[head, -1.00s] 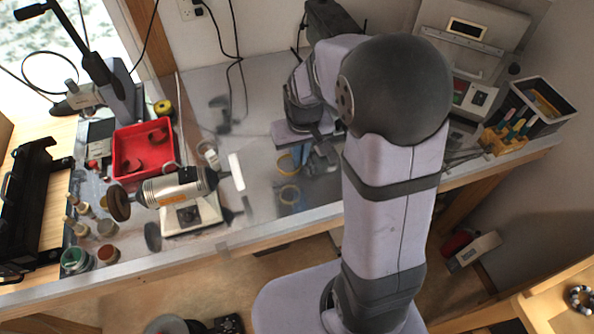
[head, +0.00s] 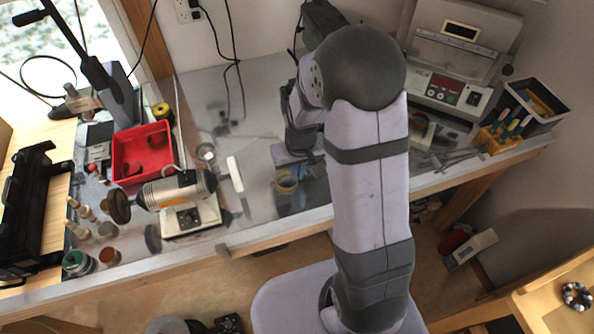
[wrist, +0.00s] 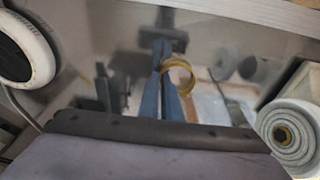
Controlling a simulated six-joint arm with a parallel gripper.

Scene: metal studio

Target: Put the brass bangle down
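The brass bangle (head: 287,187) is a thin yellow ring at the bench's front middle, under my gripper (head: 286,170). In the wrist view the bangle (wrist: 179,64) sits at the tips of my gripper's two blue fingers (wrist: 163,72), which come together on its near left rim. My gripper points down at the shiny metal bench (head: 255,205). The bangle is very low over the bench, close to its own reflection; I cannot tell whether it touches. My arm hides part of the bench to the right.
A polishing motor (head: 175,191) with a wheel and a red tray (head: 143,152) stand to the left. A white bar (head: 235,174) lies just left of the bangle. A black bin (head: 535,103) and a control unit (head: 455,85) are at the right. The bench's front edge is close.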

